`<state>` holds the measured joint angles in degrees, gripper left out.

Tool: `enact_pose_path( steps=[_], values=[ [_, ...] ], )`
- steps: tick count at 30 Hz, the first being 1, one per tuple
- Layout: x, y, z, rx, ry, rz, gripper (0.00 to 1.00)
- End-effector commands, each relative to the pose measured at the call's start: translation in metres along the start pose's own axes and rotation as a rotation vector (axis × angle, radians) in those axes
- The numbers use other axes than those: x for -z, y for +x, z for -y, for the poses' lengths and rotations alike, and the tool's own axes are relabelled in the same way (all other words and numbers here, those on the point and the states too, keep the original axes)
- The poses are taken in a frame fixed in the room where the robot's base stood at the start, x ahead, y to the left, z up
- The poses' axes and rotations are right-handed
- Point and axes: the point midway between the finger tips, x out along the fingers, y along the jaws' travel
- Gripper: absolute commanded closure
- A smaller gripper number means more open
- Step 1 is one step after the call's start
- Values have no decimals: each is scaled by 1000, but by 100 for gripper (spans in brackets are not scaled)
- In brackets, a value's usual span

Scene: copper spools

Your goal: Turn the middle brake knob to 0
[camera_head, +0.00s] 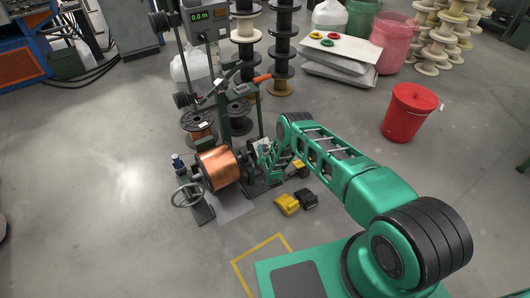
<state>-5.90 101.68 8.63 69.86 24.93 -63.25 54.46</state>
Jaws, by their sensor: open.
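A winding machine stands left of centre, with a grey upright column (213,60) and a green digital display (200,15) that seems to read 0.0. A copper-wound spool (218,168) sits low on it, beside a grey handwheel (187,195). I cannot make out the middle brake knob or its scale; it is too small or hidden. My green arm reaches in from the lower right and bends down at the machine. My gripper (264,151) is just right of the copper spool, open, with its fingers small and partly lost against the machine. I see nothing held.
Yellow and black blocks (287,204) lie on the floor below my arm. A red bucket (408,112) stands to the right. Stacked spools (283,45), slabs (340,65) and bins (392,40) stand behind.

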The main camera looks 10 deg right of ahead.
Motion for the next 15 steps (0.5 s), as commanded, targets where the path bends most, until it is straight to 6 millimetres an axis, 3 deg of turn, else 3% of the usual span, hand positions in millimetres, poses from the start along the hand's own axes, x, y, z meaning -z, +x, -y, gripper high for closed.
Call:
enact_pose_path(
  steps=[6, 15],
  values=[
    [-1, 16, -1, -1, -1, 1, 46],
    [0, 21, 0, -1, -1, 1, 46]
  ],
)
